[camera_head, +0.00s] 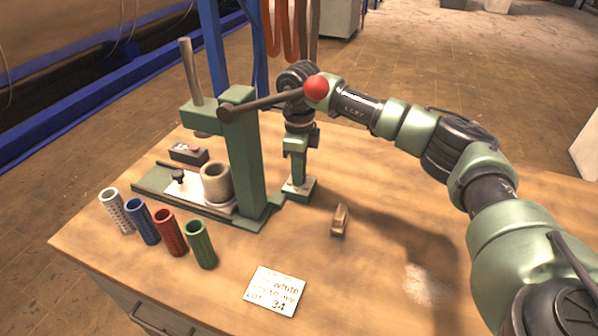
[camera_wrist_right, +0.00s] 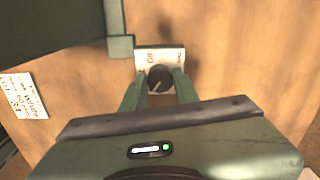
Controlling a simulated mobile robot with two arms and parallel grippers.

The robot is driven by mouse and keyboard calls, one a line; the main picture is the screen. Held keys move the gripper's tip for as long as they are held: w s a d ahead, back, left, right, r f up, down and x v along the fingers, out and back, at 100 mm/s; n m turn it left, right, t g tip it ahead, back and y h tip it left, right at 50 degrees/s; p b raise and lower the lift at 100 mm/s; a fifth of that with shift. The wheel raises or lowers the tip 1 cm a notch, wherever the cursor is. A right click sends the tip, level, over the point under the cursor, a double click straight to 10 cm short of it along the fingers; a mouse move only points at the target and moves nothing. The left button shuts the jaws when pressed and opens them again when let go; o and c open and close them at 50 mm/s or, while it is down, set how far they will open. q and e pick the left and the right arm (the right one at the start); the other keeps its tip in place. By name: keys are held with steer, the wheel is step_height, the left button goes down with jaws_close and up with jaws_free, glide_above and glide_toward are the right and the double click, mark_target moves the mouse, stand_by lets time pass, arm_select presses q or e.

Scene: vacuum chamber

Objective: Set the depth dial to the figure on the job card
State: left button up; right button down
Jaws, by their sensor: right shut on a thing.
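The depth dial (camera_wrist_right: 158,76) is a round black knob on a pale plate beside the green press, seen in the right wrist view. My right gripper (camera_wrist_right: 160,88) has one finger on each side of the knob and is shut on it. In the head view my right gripper (camera_head: 298,182) points down at the dial's base beside the press column and hides the knob. The dial's markings are too small to read. The job card (camera_head: 275,291) lies flat near the table's front; I make out "white" and "34", with a blurred figure between. My left gripper is out of view.
The green press (camera_head: 250,160) with its red-knobbed lever (camera_head: 316,88) stands close by my right wrist. White, blue, red (camera_head: 168,232) and green (camera_head: 200,244) perforated tubes stand left. A small brown block (camera_head: 340,220) lies right of the dial. The table's right side is mostly clear.

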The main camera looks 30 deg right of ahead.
steer(key=shift+w+r+n, duration=0.1)
steer(key=shift+n, duration=0.5)
steer(key=c, duration=1.1)
jaws_free()
steer(key=shift+o, duration=0.2)
step_height(320, 180, up, 8)
steer(key=shift+f+b, duration=0.1)
steer(key=shift+b, duration=0.5)
steer(key=shift+f, duration=0.1)
